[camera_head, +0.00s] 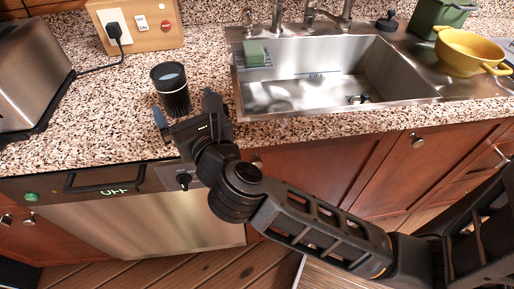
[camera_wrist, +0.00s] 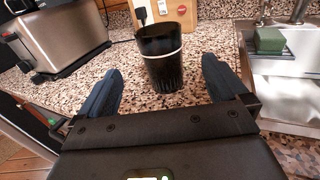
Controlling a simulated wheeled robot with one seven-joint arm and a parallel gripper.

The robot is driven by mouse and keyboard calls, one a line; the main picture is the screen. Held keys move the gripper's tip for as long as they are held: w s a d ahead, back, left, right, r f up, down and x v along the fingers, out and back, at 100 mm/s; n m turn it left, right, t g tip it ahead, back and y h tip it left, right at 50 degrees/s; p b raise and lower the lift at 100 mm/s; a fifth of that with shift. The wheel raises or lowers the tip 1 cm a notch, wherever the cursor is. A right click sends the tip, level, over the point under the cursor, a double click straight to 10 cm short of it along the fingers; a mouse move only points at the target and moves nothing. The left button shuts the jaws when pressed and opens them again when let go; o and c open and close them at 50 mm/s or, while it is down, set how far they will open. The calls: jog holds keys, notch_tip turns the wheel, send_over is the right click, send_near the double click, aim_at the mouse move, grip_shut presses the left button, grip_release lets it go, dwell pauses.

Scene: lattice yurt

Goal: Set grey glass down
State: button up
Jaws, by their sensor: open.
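The glass (camera_head: 172,90) is a dark grey, nearly black tumbler with a pale band and a ribbed lower part. It stands upright on the speckled countertop (camera_head: 215,60), left of the sink. In the wrist view the glass (camera_wrist: 160,60) is centred just beyond the fingertips. My gripper (camera_head: 184,118) is at the counter's front edge, on the near side of the glass. In the wrist view my gripper (camera_wrist: 160,85) is open and empty, with one blue-grey finger on each side and gaps to the glass.
A metal toaster (camera_head: 30,75) stands at the left. A wooden panel with a plug (camera_head: 115,32) is behind the glass. The steel sink (camera_head: 330,80), holding a green sponge (camera_head: 254,53), is to the right. A yellow pot (camera_head: 470,52) sits on the drainboard. A dishwasher (camera_head: 130,225) is below.

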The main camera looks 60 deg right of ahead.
jog(key=s+a+r+n+t+y, duration=0.1)
jog(key=s+a+n+t+y, duration=0.2)
jog(key=s+n, duration=1.45)
jog(key=s+a+f+n+g+y, duration=0.1)
jog(key=s+n, duration=0.5)
jog(key=n, duration=0.6)
jog(key=s+a+f+n+g+y, duration=0.2)
jog(key=s+a+f+n+y, duration=0.2)
jog(key=n, duration=0.9)
jog(key=shift+s+a+f+y, duration=0.2)
jog(key=shift+s+a+y, duration=0.8)
jog(key=shift+a, duration=0.2)
